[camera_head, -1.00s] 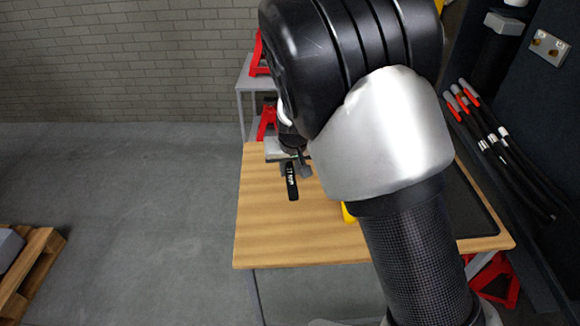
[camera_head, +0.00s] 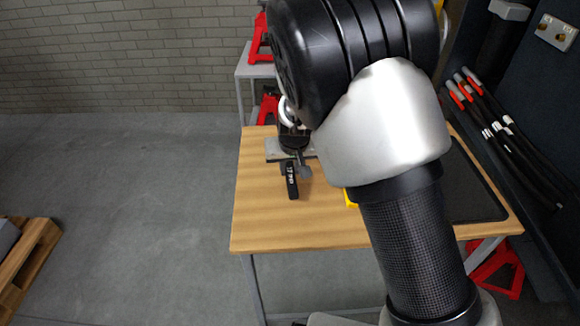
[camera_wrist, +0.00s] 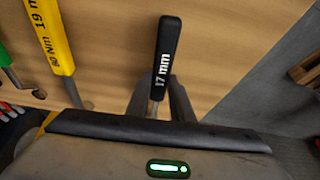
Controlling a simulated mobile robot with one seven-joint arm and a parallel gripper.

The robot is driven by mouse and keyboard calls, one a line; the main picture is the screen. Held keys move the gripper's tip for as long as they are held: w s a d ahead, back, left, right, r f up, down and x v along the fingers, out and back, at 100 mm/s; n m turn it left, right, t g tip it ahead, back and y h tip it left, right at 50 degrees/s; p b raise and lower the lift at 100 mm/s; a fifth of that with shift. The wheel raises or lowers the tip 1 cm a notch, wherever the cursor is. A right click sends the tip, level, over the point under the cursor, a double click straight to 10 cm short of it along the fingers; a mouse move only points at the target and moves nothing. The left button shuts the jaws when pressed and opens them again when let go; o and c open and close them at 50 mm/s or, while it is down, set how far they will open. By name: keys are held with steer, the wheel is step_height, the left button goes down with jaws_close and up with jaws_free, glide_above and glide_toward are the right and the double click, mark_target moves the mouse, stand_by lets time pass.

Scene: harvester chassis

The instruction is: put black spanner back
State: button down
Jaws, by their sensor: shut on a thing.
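The black spanner (camera_wrist: 166,58), marked 17 mm, is held in my gripper (camera_wrist: 160,100) in the wrist view, its black handle pointing away from the wrist. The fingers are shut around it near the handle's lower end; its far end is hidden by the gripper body. In the head view, my gripper (camera_head: 297,168) is over the left part of the wooden table (camera_head: 285,225), with the black spanner (camera_head: 291,180) jutting toward the table's front. I cannot tell its height above the wood.
A yellow tool (camera_wrist: 54,38) marked 19 m and a green-handled tool (camera_wrist: 5,57) lie left of the spanner in the wrist view. A black mat (camera_head: 474,195) covers the table's right. Red stands (camera_head: 495,268) and a wooden pallet (camera_head: 28,258) are around it. The table's front left is clear.

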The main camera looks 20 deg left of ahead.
steer(key=c, duration=1.5)
jaws_free()
steer(key=p+v, duration=0.4)
steer(key=v, duration=1.3)
steer(key=shift+s+r, duration=0.1)
steer(key=shift+r, duration=0.1)
